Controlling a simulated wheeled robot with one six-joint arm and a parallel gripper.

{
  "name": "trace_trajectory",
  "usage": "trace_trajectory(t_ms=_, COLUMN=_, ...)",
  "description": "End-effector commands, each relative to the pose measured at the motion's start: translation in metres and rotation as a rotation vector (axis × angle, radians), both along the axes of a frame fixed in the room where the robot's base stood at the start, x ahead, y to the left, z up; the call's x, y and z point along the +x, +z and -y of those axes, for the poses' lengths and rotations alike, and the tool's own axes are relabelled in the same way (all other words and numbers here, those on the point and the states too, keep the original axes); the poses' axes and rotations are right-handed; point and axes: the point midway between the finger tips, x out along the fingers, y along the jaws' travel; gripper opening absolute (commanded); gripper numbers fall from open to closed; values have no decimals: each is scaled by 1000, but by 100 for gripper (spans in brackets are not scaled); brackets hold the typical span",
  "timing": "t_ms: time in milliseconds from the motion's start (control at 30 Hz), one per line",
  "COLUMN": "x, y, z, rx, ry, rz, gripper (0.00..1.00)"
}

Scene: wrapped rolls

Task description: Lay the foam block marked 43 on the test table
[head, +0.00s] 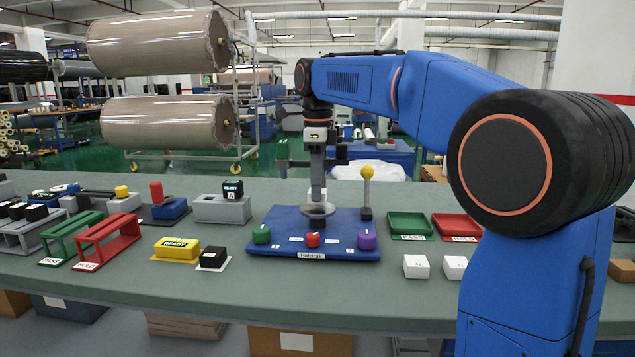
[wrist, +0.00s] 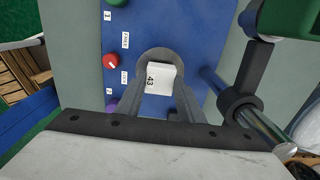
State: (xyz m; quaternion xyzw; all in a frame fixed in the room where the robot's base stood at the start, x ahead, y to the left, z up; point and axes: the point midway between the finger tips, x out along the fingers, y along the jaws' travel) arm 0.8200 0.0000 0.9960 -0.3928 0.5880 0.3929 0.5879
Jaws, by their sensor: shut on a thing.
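The foam block marked 43 (wrist: 158,77) is a small white block held between my gripper's fingers (wrist: 162,92). In the wrist view its numbered face is visible, over the round grey disc (wrist: 146,57) of the blue test device (wrist: 190,40). In the head view, my gripper (head: 317,188) points straight down above the grey disc (head: 318,211) on the blue base (head: 285,217). The fingers hide most of the block there. I cannot tell whether the block touches the disc.
The base carries green (head: 262,234), red (head: 313,239) and purple (head: 366,239) knobs. A yellow-topped post (head: 366,192) stands close to the right of my gripper. Green (head: 409,223) and red (head: 457,226) trays and two white blocks (head: 416,266) are further right. A black cube (head: 213,257) lies left.

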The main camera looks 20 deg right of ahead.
Motion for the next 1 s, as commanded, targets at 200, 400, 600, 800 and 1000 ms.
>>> trace_trajectory(t_ms=200, x=0, y=-8, z=0, rx=0, ry=0, rz=0, gripper=10)
trace_trajectory(t_ms=400, x=0, y=-13, z=0, rx=0, ry=0, rz=0, gripper=10)
trace_trajectory(t_ms=600, x=0, y=-13, z=0, rx=0, ry=0, rz=0, gripper=10)
trace_trajectory(t_ms=800, x=0, y=-13, z=0, rx=0, ry=0, rz=0, gripper=56)
trace_trajectory(t_ms=1000, x=0, y=-13, z=0, rx=0, ry=0, rz=0, gripper=56)
